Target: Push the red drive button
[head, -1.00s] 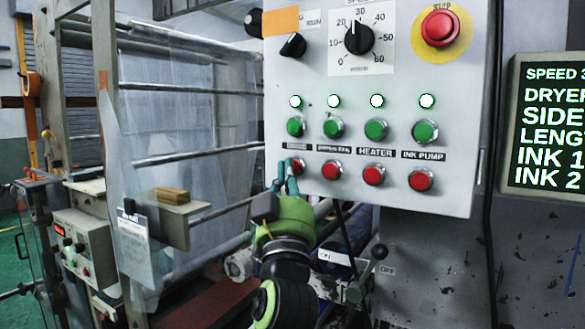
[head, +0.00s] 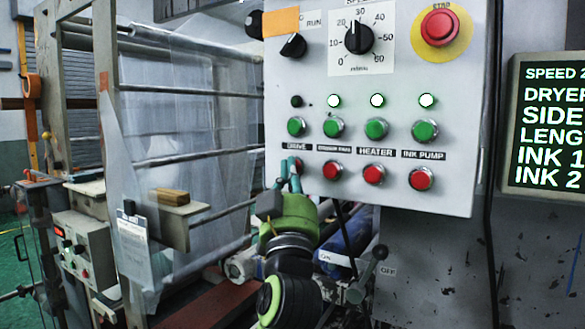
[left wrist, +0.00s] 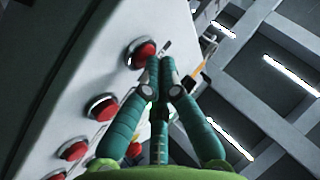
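The red drive button is the leftmost of the panel's bottom row and is mostly hidden behind my left fingertips in the head view. In the left wrist view the nearest red button (left wrist: 142,55) lies right beside the fingertips. My left gripper (head: 290,163) is at the panel's lower left, under the drive label (head: 297,146), with its teal fingers together and nothing between them. In the left wrist view the fingertips (left wrist: 160,63) meet at the button's edge; I cannot tell if they touch it. The lamp (head: 296,101) above the drive column is dark. My right gripper is not in view.
The white control panel (head: 455,180) also carries green buttons, other red buttons (head: 374,174), three lit lamps (head: 377,100), a speed dial (head: 359,39) and a red stop button (head: 439,27). A display (head: 545,120) stands right. Rollers and clear film (head: 185,120) are left.

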